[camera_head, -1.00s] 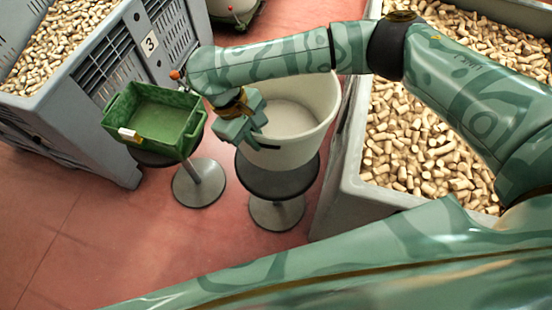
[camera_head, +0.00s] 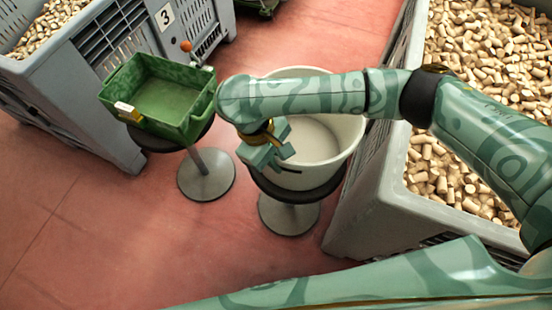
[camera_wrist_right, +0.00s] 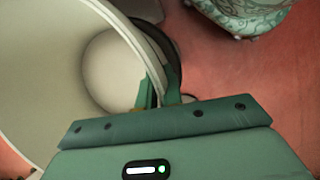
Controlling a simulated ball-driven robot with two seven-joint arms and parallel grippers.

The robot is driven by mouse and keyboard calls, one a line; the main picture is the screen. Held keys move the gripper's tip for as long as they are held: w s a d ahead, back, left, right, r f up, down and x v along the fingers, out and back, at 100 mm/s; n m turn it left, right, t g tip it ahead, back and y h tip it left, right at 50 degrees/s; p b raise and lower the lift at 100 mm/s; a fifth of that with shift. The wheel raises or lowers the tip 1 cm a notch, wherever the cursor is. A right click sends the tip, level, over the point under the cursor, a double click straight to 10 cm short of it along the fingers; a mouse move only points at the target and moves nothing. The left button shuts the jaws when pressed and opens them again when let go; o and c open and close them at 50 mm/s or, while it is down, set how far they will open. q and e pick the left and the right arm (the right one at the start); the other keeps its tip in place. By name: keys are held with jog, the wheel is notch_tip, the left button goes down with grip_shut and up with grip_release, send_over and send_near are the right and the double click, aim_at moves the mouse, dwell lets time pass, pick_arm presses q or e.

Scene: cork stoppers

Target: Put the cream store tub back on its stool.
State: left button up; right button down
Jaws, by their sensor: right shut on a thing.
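The cream tub (camera_head: 338,140) stands upright over the round black seat (camera_head: 318,192) of a stool with a grey base (camera_head: 289,214). It looks set down on the seat, but I cannot tell whether it bears fully. My right gripper (camera_head: 266,153) is shut on the tub's near left wall. In the right wrist view the fingers (camera_wrist_right: 158,97) straddle the wall of the tub (camera_wrist_right: 50,85), and a dark edge of the stool seat (camera_wrist_right: 168,50) shows behind. My right forearm hides part of the tub's far rim. My left gripper is not in view.
A green tray (camera_head: 128,82) sits on another stool (camera_head: 207,174) close on the left. A grey crate of corks (camera_head: 375,210) stands close on the right, and another grey crate (camera_head: 75,110) at the upper left. The red floor (camera_head: 90,240) in front is clear.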

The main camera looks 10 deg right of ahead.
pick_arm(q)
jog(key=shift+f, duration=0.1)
pick_arm(e)
jog(key=shift+w+f, duration=0.1)
pick_arm(q)
jog(key=shift+p, duration=0.3)
pick_arm(e)
jog(key=c, duration=1.6)
grip_release()
jog(key=shift+f, duration=0.15)
jog(key=shift+o, duration=0.2)
